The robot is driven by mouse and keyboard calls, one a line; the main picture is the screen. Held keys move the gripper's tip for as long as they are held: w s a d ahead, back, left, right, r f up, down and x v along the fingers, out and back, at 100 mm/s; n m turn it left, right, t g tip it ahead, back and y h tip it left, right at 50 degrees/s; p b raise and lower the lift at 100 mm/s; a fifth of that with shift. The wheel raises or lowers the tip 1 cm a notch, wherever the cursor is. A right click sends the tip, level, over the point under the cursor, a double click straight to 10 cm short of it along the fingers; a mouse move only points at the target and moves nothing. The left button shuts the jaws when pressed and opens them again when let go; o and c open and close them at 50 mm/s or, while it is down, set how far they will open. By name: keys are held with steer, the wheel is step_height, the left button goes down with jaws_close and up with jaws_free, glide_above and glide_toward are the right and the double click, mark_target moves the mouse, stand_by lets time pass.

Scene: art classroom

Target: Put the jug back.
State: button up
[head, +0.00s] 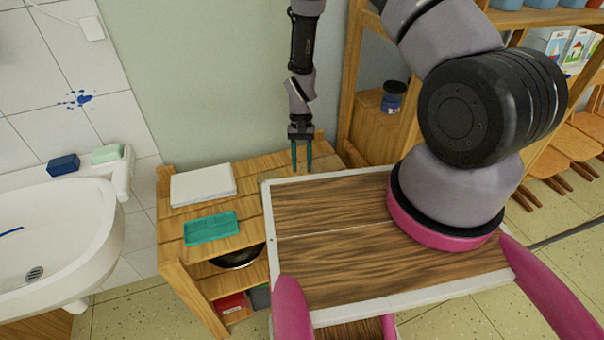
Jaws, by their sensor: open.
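My gripper (302,168) hangs with its two teal fingers pointing down. The fingers are apart, with nothing visible between them. It is over the back right part of the low wooden shelf unit (200,255), near the wall. I cannot make out a jug for certain in the head view. My own deck hides part of the shelf unit's right side.
A white paper stack (203,184) and a teal tray (211,228) lie on the shelf unit. A dark bowl (238,260) sits below. The sink (60,235) is left. A dark-lidded jar (393,97) stands on the tall wooden shelf at right.

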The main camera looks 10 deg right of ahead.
steer(key=w+d+r+t, duration=0.1)
steer(key=w+r, duration=0.2)
steer(key=r, duration=0.9)
steer(key=w+d+r+t, duration=0.1)
steer(key=w+r, duration=0.2)
steer(key=r, duration=0.8)
steer(key=s+d+r+t+y, duration=0.1)
steer(key=s+d+r+t, duration=0.1)
steer(key=r, duration=0.7)
steer(key=s+d+r+t+y, duration=0.1)
steer(key=d+r+t, duration=0.1)
steer(key=r, duration=0.6)
steer(key=s+d+r+t, duration=0.2)
steer(key=s+d+r, duration=0.1)
steer(key=s+r, duration=0.5)
steer(key=s+d+r+m+t, duration=0.1)
steer(key=s+d+r+t, duration=0.2)
steer(key=s+r, duration=0.5)
steer(key=shift+s+d+t+h, duration=0.25)
steer(key=shift+s+t+h, duration=0.05)
steer(key=shift+s, duration=0.5)
steer(key=shift+r, duration=0.1)
